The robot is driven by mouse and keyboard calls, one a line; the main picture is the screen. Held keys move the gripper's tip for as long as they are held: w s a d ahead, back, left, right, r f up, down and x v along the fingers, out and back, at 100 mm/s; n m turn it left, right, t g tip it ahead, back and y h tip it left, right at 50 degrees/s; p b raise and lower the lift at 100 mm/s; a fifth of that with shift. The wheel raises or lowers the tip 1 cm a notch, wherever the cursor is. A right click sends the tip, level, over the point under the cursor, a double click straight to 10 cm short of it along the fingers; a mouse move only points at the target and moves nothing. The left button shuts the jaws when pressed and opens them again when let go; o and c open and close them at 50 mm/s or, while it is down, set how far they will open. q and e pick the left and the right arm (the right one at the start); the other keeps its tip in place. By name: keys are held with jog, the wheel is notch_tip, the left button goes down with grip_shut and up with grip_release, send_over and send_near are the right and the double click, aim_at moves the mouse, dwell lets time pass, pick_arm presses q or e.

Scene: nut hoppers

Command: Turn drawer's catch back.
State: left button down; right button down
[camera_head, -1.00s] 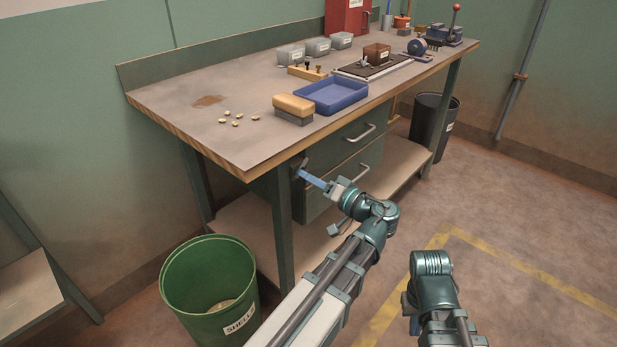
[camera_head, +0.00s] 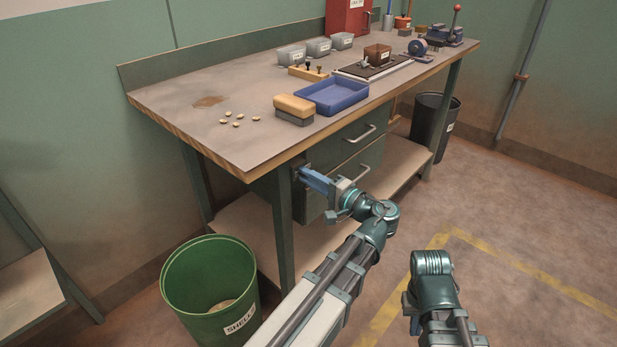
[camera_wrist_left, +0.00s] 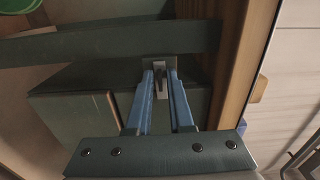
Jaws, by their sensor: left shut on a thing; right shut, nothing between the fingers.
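The drawer unit (camera_head: 345,178) sits under the bench, with two drawers with bar handles facing the aisle. In the head view the fingers hide most of the catch. My right arm shows at the lower right, but its gripper is not visible.
The bench leg (camera_head: 283,230) stands just left of my left gripper. The bench top (camera_head: 190,125) overhangs above it. A green shell bin (camera_head: 210,285) stands on the floor at left. A lower shelf (camera_head: 330,237) runs beneath. The floor at right is clear.

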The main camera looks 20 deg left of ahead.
pick_arm(q)
jog(key=shift+m, duration=0.3)
jog(key=c, duration=1)
grip_release()
jog(key=shift+d, duration=0.1)
pick_arm(e)
jog(key=shift+d, duration=0.15)
